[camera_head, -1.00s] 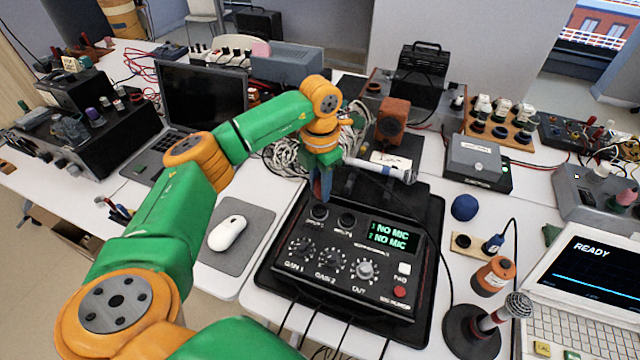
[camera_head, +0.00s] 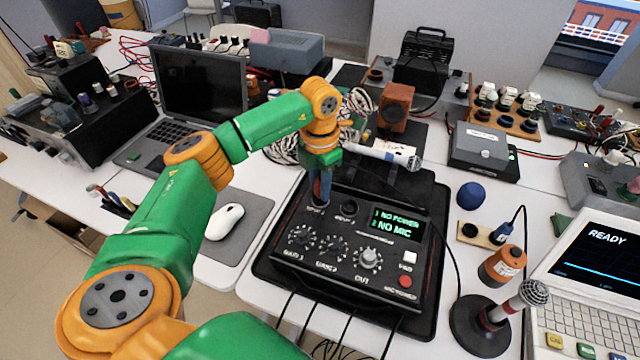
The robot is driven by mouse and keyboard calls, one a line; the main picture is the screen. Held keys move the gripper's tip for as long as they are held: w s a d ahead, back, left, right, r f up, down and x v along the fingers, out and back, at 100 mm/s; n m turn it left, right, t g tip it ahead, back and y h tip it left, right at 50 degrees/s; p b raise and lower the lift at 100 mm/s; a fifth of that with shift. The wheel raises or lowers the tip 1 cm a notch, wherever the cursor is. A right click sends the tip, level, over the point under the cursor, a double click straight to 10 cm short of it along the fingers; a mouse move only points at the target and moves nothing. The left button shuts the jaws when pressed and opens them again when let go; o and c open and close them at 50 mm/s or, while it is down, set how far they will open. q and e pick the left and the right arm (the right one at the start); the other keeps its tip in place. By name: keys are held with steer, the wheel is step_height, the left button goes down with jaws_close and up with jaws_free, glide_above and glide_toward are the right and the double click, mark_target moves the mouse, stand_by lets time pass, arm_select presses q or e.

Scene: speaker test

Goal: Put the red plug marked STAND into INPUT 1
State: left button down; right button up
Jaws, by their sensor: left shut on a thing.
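A black mixer box (camera_head: 345,267) sits on a dark tray (camera_head: 262,268); it has knobs, two input sockets and a small screen (camera_head: 396,224). The screen reads "1 NO POWER" and "2 NO MIC". My left gripper (camera_head: 320,186) points down at the left socket, INPUT 1, and is shut on the red plug (camera_head: 316,199). Only a little red shows at the fingertips, and the gripper hides the socket and the STAND mark. The right socket, INPUT 2 (camera_head: 348,206), is empty. My right gripper is not in view.
A white microphone (camera_head: 380,155) lies behind the mixer. A laptop (camera_head: 585,285) reads READY.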

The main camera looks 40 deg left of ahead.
arm_select(q)
steer(key=shift+f, duration=0.3)
stand_by(0.5)
steer(key=c, duration=0.6)
jaws_free()
